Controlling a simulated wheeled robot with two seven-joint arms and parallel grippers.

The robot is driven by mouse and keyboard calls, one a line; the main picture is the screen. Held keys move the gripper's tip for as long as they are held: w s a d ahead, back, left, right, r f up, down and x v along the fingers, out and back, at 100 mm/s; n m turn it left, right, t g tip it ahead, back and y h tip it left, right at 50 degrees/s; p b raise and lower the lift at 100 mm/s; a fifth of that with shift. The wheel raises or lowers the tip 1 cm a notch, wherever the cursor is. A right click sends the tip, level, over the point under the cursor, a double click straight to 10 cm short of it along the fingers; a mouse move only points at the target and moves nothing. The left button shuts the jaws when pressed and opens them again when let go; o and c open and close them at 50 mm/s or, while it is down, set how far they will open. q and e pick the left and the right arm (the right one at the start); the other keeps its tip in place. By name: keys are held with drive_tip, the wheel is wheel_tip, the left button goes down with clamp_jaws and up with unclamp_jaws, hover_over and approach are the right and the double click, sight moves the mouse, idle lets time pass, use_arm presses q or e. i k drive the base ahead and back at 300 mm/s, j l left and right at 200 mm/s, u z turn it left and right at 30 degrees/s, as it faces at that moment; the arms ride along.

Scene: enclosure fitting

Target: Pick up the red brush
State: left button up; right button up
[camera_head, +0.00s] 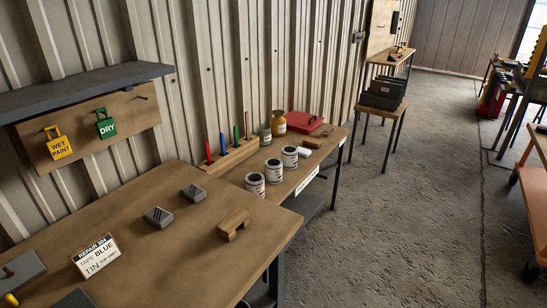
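The red brush (208,152) stands upright at the left end of a wooden rack (230,158), which sits on the farther bench against the corrugated wall. Only its thin red upper part shows; its lower end is hidden in the rack. To its right in the same rack stand a blue brush (222,143), a green brush (235,136) and an orange-brown one (247,125). Neither of my grippers is in view, so nothing is seen touching the red brush.
White tins (255,185) stand in front of the rack, with a jar and red case (305,122) beyond. The near bench (150,260) carries grey blocks (159,217), a wooden block (233,224) and a sign (95,256). A shelf (80,88) juts out at left.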

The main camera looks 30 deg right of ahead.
sight(207, 152)
drive_tip(key=z, duration=0.35)
drive_tip(key=u, duration=1.45)
drive_tip(key=z, duration=1.45)
drive_tip(key=u, duration=0.95)
drive_tip(key=i+l+u, duration=0.1)
drive_tip(key=l+u, duration=0.3)
drive_tip(key=l, duration=0.15)
drive_tip(key=l+u, duration=0.35)
drive_tip(key=l, duration=0.25)
drive_tip(key=l+u, duration=0.4)
drive_tip(key=l, duration=0.2)
drive_tip(key=k+l+u, duration=0.15)
drive_tip(key=l+u, duration=0.2)
drive_tip(key=l, duration=0.2)
